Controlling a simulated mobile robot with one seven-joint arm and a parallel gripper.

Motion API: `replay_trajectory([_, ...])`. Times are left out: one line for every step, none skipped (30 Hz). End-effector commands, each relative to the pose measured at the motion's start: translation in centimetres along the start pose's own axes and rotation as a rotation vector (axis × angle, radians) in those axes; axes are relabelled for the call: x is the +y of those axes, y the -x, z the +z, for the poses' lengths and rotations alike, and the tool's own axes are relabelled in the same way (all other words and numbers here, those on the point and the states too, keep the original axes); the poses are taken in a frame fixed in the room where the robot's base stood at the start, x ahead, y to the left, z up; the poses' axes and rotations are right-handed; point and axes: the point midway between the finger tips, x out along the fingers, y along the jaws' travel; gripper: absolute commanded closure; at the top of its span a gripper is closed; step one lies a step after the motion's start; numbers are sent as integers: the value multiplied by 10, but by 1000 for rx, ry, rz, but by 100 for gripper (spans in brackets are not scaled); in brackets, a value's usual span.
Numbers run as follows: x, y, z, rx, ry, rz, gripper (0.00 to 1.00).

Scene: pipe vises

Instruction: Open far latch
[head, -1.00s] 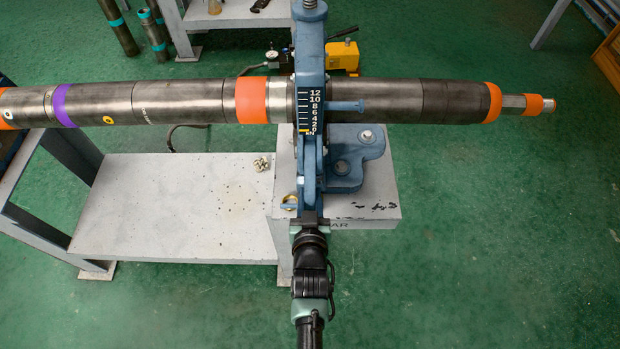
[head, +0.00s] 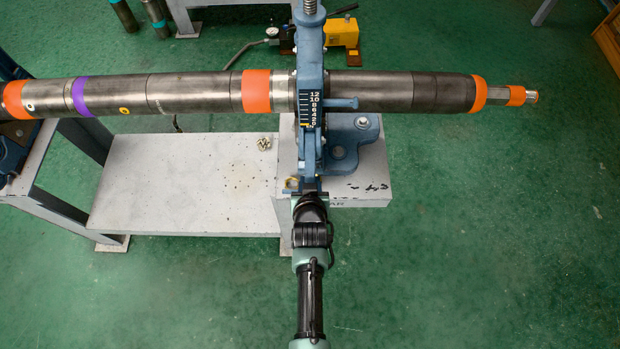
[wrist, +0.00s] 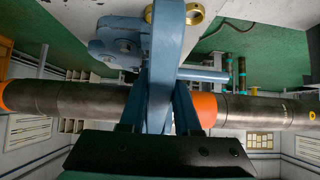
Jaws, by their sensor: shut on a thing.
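A blue pipe vise (head: 310,62) with a black and white scale stands upright across a long steel pipe (head: 375,90). Its blue latch handle (head: 309,160) hangs down on the near side of the vise. My gripper (head: 309,188) is at the low end of this handle and shut on it. In the wrist view, the handle (wrist: 166,60) rises from between my gripper's fingers (wrist: 158,115) and hides part of the pipe (wrist: 80,100). The exact contact is partly hidden.
The vise stands on a grey bench (head: 185,190) with a brass ring (head: 291,184) near the handle. A yellow pump (head: 342,33) is behind. Part of another blue fixture (head: 12,150) shows at the left edge. Green floor is open at the right.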

Motion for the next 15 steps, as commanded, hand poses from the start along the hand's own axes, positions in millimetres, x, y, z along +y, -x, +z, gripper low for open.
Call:
replay_trajectory([0,0,0,-2,0,0,100])
replay_trajectory([0,0,1,-2,0,0,100])
replay_trajectory([0,0,1,-2,0,0,100])
replay_trajectory([0,0,1,-2,0,0,100])
replay_trajectory([0,0,1,-2,0,0,100])
replay_trajectory([0,0,1,-2,0,0,100])
replay_trajectory([0,0,1,-2,0,0,100])
replay_trajectory([0,0,1,-2,0,0,100])
replay_trajectory([0,0,1,-2,0,0,100])
replay_trajectory([0,0,1,-2,0,0,65])
replay_trajectory([0,0,0,-2,0,0,60])
replay_trajectory([0,0,0,-1,0,0,53])
replay_trajectory([0,0,0,-1,0,0,47])
replay_trajectory([0,0,0,-1,0,0,42])
replay_trajectory([0,0,0,-1,0,0,39])
